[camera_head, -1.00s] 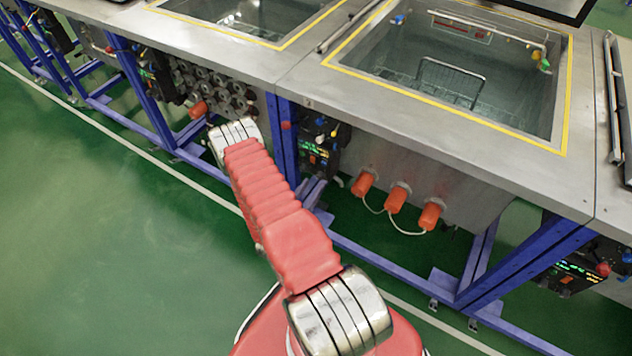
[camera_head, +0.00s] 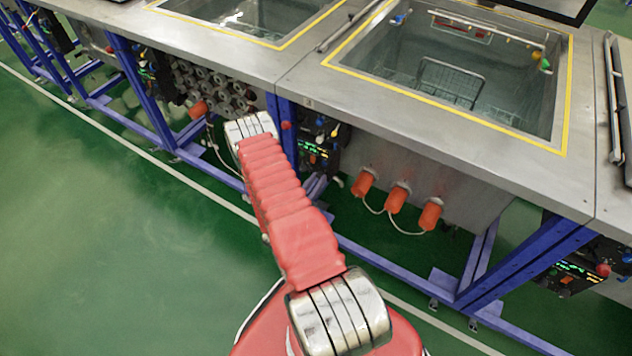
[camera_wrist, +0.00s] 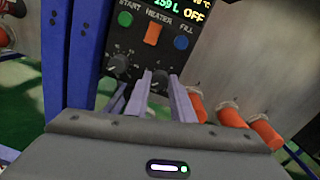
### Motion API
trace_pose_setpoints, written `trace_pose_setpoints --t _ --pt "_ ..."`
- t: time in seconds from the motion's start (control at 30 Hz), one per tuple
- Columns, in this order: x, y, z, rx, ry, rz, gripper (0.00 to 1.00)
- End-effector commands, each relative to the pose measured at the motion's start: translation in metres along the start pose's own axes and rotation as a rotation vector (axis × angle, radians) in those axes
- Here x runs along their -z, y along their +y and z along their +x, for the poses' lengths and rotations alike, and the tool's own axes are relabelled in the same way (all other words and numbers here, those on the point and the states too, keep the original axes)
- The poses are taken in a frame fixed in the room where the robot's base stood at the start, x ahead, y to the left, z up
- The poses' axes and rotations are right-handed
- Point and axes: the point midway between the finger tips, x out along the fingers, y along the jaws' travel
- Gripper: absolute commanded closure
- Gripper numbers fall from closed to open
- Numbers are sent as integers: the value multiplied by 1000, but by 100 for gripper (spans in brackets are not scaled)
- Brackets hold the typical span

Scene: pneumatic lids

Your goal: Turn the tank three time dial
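A black control panel (camera_head: 318,145) hangs under the middle tank bench. In the wrist view this panel (camera_wrist: 98,55) fills the upper middle, with a left dial (camera_wrist: 118,64) and a right dial (camera_wrist: 160,82). The dial labels are too small to read, so I cannot tell which is the time dial. My gripper (camera_wrist: 160,77) is open, its two fingers apart and pointing at the panel. The fingertips lie in front of or beside the right dial and partly hide it; contact cannot be told. In the head view my arm hides the gripper.
The panel also has a green button (camera_wrist: 125,19), an orange switch (camera_wrist: 152,33), a blue button (camera_wrist: 181,42) and a lit display (camera_wrist: 180,8). A blue post (camera_wrist: 84,50) stands close left. Orange-capped fittings (camera_wrist: 231,115) stick out to the right. Green floor is clear at left.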

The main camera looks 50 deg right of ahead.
Motion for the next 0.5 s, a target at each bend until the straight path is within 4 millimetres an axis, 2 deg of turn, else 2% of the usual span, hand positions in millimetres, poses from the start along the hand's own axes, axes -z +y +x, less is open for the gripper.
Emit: trace_pose_setpoints --t 0.27,0.5 --pt "0 1 0 -2 0 0 100" --pt "0 1 0 -3 0 12 100"
